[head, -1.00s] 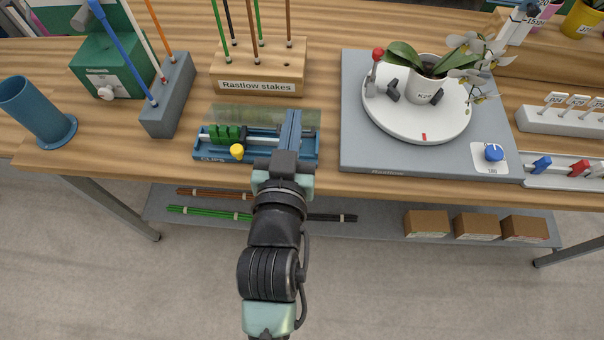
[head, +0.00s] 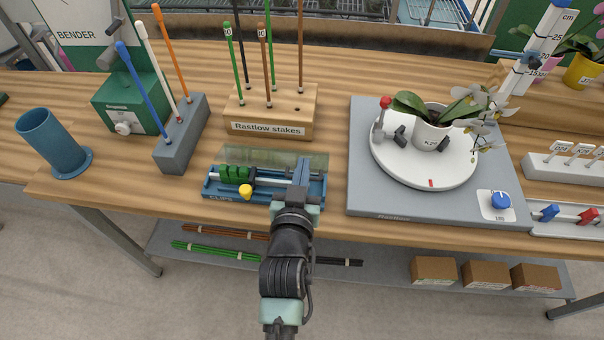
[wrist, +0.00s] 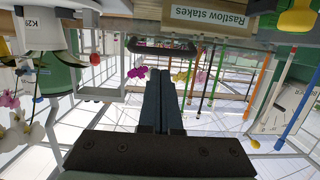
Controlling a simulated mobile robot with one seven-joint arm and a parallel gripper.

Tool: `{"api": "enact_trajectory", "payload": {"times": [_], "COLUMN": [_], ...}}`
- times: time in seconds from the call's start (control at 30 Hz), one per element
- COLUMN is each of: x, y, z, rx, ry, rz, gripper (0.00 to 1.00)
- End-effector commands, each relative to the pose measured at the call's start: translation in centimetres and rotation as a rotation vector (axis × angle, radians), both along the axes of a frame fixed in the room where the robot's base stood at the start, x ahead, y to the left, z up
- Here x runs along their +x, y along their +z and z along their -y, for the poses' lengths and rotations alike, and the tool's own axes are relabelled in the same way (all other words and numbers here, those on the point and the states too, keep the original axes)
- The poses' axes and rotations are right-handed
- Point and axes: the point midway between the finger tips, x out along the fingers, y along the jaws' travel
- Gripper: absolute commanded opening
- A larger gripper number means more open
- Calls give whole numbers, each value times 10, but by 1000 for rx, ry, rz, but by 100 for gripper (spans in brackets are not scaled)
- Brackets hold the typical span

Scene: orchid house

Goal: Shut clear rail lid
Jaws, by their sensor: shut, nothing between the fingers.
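A blue tray labelled CLIPS (head: 215,197) sits at the table's front edge with a pale rail, several green clips (head: 234,174) and a yellow knob (head: 245,191). Its clear lid (head: 270,158) is open, standing up along the tray's back edge. My gripper (head: 303,162) is shut and empty. It reaches over the tray's right end, its fingertips overlapping the lid's right part in the head view. I cannot tell whether they touch. In the wrist view my closed fingers (wrist: 161,75) point away, and the lid is not clearly visible.
The wooden stake block (head: 272,113) stands behind the tray. A grey block with coloured rods (head: 181,135) is to the left. The grey turntable base (head: 400,205) with a potted orchid (head: 432,132) is close on the right. Bare table lies left of the tray.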

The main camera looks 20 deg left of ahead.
Motion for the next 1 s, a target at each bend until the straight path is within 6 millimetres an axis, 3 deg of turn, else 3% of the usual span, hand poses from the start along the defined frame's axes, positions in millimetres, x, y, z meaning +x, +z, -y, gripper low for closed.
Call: {"api": "enact_trajectory", "payload": {"times": [0.17, 0.63, 1.0], "x": [-7, -9, -19], "y": [-13, -17, -35], "z": [2, 3, 6], "rx": [1, 3, 32], "ry": [0, -1, -1], "rz": [2, 8, 111], "gripper": [0, 0, 0]}}
